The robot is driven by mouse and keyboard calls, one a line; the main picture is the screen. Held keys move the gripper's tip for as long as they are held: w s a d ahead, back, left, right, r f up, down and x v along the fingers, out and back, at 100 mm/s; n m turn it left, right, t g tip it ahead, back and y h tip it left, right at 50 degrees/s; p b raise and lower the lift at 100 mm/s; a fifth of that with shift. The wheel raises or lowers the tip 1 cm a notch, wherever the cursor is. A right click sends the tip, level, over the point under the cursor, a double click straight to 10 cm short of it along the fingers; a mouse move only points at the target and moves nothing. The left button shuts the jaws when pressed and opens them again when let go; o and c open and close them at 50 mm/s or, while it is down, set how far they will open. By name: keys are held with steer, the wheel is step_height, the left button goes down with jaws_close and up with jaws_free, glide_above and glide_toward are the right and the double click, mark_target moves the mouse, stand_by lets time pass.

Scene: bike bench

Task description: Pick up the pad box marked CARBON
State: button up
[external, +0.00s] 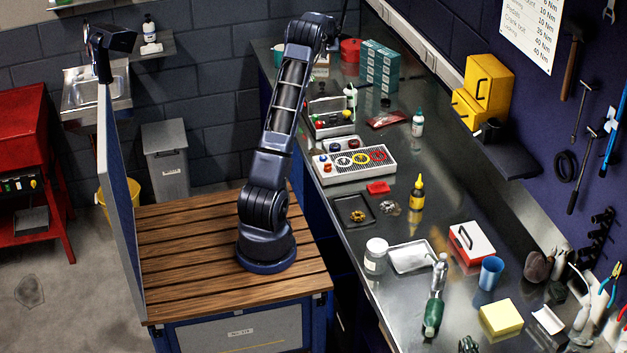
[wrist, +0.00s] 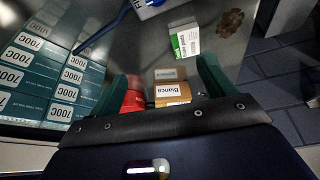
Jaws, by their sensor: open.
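My gripper (wrist: 165,82) is open in the wrist view, one dark green finger on each side. Between and just past the fingers are an orange-brown box with a white label (wrist: 173,91) that seems to read "Bianca" and a small tan box with a pale label (wrist: 166,74). A white box with a green label (wrist: 186,41) lies farther off; its small print is not clear. I cannot read CARBON on any box. In the external view my arm reaches to the far end of the bench, and its end hides the boxes there.
Teal boxes marked 700C (wrist: 22,80) stand stacked at the left of the wrist view, also in the external view (external: 380,66). A red container (wrist: 132,101) is close beside the left finger. A brown patch (wrist: 230,22) lies at upper right. Bare bench (wrist: 225,60) shows right of the boxes.

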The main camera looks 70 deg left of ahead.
steer(key=shift+n, duration=0.4)
steer(key=s+a+f, duration=0.1)
steer(key=a+f, duration=0.1)
steer(key=f, duration=0.1)
steer(key=s+a+f, duration=0.1)
steer(key=a+f, duration=0.2)
steer(key=s+a+f, duration=0.1)
steer(key=a+f, duration=0.1)
steer(key=f, duration=0.1)
steer(key=shift+s+a, duration=0.2)
steer(key=shift+a, duration=0.05)
steer(key=x, duration=0.2)
steer(key=s+x, duration=0.1)
steer(key=x, duration=0.1)
steer(key=shift+f, duration=0.2)
steer(key=shift+w+a+f, duration=0.1)
steer(key=shift+a+f, duration=0.1)
steer(key=shift+f, duration=0.2)
steer(key=c, duration=1.1)
